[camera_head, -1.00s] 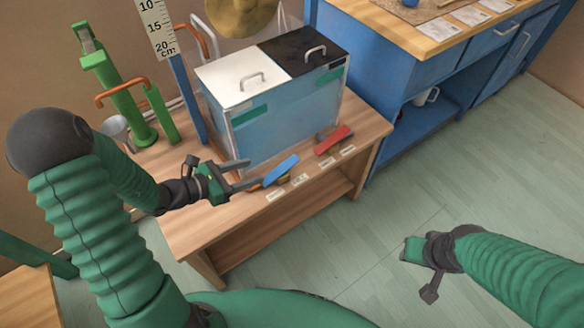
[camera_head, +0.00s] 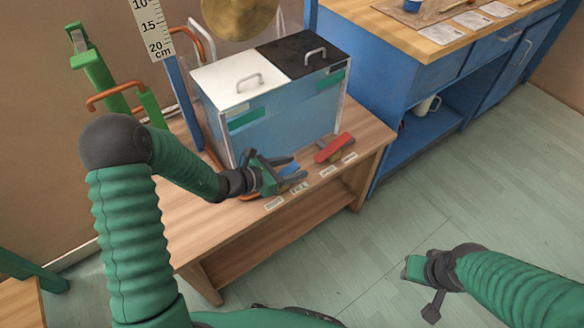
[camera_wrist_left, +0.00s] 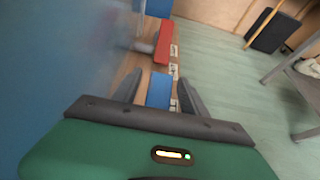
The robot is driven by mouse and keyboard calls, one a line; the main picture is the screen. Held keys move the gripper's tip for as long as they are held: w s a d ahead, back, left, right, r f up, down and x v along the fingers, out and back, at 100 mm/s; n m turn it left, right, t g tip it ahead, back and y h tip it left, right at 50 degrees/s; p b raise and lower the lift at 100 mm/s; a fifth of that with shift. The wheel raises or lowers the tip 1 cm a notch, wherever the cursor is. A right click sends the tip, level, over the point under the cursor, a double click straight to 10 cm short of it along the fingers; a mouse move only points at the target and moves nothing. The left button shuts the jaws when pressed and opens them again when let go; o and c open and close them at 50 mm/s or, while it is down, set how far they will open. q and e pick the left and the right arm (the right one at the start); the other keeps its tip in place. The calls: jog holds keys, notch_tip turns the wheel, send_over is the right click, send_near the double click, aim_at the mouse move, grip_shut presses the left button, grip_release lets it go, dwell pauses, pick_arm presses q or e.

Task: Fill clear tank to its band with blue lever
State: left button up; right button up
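The clear tank (camera_head: 285,115) stands on the wooden bench, with bluish contents, green bands on its front, and one white and one black lid. The blue lever (camera_head: 290,170) is at the bench's front; my left gripper (camera_head: 288,172) hides part of it. In the left wrist view the blue lever (camera_wrist_left: 159,90) lies between the two spread fingers (camera_wrist_left: 160,92), with space showing beside it. A red lever (camera_head: 334,148) sits to its right and also shows in the left wrist view (camera_wrist_left: 163,43). My right gripper (camera_head: 412,268) is over the floor; its fingers are unclear.
Small labels (camera_head: 299,188) lie along the bench's front edge. A green pump-like stand (camera_head: 95,70) and a ruler (camera_head: 154,28) are at the left. A blue cabinet (camera_head: 395,90) stands to the right. The floor (camera_head: 450,190) at right is clear.

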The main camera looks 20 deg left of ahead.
pick_arm(q)
grip_shut()
jog(key=shift+w+g+p, duration=0.1)
jog(key=shift+g+p, duration=0.2)
jog(key=shift+p, duration=0.5)
jog(key=g+y+p, duration=0.1)
jog(key=p, duration=0.2)
jog(key=f+g+y+p, duration=0.1)
jog(key=g+p, duration=0.1)
jog(key=p, duration=0.2)
jog(key=f+g+y+p, duration=0.1)
jog(key=p, duration=0.2)
jog(key=shift+w+d+y, duration=0.15)
jog(key=shift+y, duration=0.25)
jog(key=shift+f+g+p, duration=0.2)
jog(key=shift+g+p, duration=0.1)
jog(key=shift+p, duration=0.5)
jog(key=shift+f, duration=0.15)
grip_release()
jog(key=shift+f, duration=0.1)
